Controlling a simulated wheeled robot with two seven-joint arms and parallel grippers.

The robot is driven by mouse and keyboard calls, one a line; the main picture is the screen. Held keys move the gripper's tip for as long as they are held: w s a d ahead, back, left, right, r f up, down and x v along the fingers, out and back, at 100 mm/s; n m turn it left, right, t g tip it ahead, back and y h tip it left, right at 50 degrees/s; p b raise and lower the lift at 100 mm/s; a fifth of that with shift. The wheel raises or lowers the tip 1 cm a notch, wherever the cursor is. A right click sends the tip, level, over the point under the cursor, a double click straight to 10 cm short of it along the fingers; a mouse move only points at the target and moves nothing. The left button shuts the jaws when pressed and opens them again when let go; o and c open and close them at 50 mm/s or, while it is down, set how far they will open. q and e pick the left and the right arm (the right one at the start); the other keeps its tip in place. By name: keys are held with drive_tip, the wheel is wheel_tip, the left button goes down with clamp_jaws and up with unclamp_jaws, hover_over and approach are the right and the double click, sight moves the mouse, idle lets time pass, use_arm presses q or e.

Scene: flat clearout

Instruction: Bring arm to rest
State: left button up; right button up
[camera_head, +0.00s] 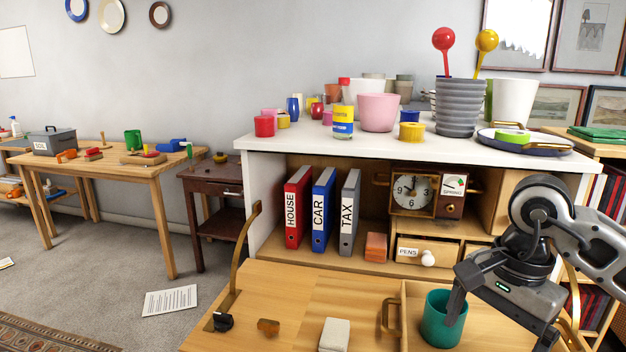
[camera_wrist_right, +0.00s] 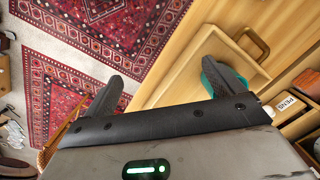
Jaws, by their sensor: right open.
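My right arm comes in from the right in the head view. Its gripper (camera_head: 497,334) hangs over the right part of the lowered wooden flap (camera_head: 340,290), fingers spread and nothing between them. In the right wrist view the gripper (camera_wrist_right: 162,72) is open over the wood edge and rug, with the teal cup (camera_wrist_right: 243,80) partly hidden behind the right finger. My left gripper is not in view.
Behind are binders (camera_head: 323,210), a clock (camera_head: 412,190) and a pens drawer (camera_head: 425,250). Pots crowd the white top (camera_head: 300,142). Floor at left is mostly open.

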drive_tip(key=s+a+f+m+g+y, duration=0.1)
drive_tip(key=s+a+g+y, duration=0.1)
drive_tip(key=a+y, duration=0.45)
drive_tip(key=s+a+f+m+g+y, duration=0.1)
drive_tip(key=s+a+m+y, duration=0.15)
drive_tip(key=a, duration=0.75)
drive_tip(key=a+r+m+t+y+p, duration=0.2)
drive_tip(key=a+r+m+t+y, duration=0.35)
drive_tip(key=m+y, duration=0.7)
drive_tip(key=w+d+f+m+t+h, duration=0.2)
drive_tip(key=d+f+m+t+h, duration=0.35)
drive_tip(key=m, duration=0.95)
drive_tip(key=w+d+f+m+t+h, duration=0.25)
drive_tip(key=m+t+h, duration=0.45)
drive_tip(key=m+t, duration=0.5)
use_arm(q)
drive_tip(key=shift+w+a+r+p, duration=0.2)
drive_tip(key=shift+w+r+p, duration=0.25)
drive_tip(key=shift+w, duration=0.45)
use_arm(e)
drive_tip(key=s+d+f+m+g+h, duration=0.2)
drive_tip(key=s+f+m+g+h, duration=0.1)
drive_tip(key=f+m, duration=0.4)
drive_tip(key=s+d+f+m+g+h, duration=0.2)
drive_tip(key=s+f+m+g+h, duration=0.1)
drive_tip(key=s+f+m+g, duration=0.3)
wheel_tip(320, 180, down, 4)
drive_tip(key=shift+s+d+r+m+h, duration=0.15)
drive_tip(key=shift+s+m+h, duration=0.15)
drive_tip(key=shift+s+m, duration=0.65)
